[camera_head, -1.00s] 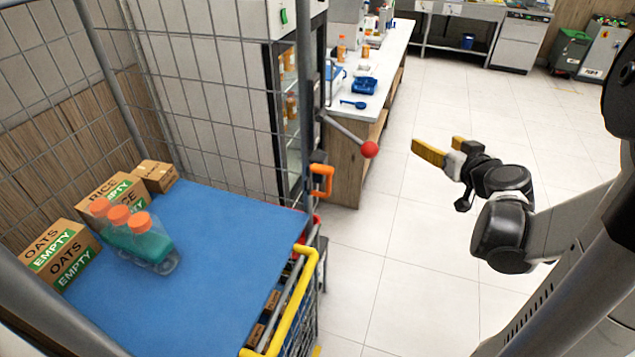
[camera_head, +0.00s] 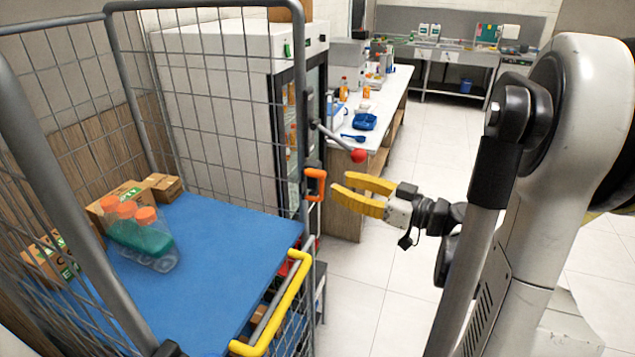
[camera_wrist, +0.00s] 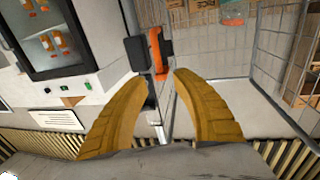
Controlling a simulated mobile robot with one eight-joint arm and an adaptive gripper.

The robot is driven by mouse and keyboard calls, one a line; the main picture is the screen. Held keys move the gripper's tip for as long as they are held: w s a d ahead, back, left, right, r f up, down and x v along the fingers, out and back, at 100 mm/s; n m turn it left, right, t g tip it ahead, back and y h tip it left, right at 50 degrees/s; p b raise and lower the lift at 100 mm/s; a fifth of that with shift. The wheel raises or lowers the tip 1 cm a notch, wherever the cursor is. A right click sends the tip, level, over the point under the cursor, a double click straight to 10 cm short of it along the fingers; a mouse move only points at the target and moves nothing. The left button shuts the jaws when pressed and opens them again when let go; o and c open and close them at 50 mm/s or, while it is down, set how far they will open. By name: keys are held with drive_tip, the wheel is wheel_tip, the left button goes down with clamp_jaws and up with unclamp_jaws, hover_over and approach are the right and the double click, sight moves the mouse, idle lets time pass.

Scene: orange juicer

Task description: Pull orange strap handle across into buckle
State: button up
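The orange strap handle (camera_head: 316,185) is on the cage trolley's right front post, above the yellow bar. It also shows in the wrist view (camera_wrist: 158,48), just beyond my fingertips, beside a black block (camera_wrist: 136,54). My gripper (camera_head: 338,194) has yellow fingers and is open and empty, just right of the handle. In the wrist view its fingers (camera_wrist: 159,80) stand apart with the handle's lower end near the gap between the tips. I see no contact. I cannot make out the buckle for certain.
The cage trolley holds a blue shelf (camera_head: 225,235) with cartons and orange-capped bottles (camera_head: 140,238). A lever with a red knob (camera_head: 358,156) sticks out just above my gripper. A yellow bar (camera_head: 275,310) is below. A counter (camera_head: 385,105) stands behind; floor at right is clear.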

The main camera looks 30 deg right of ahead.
sight(321, 175)
drive_tip(key=x, duration=0.6)
clamp_jaws()
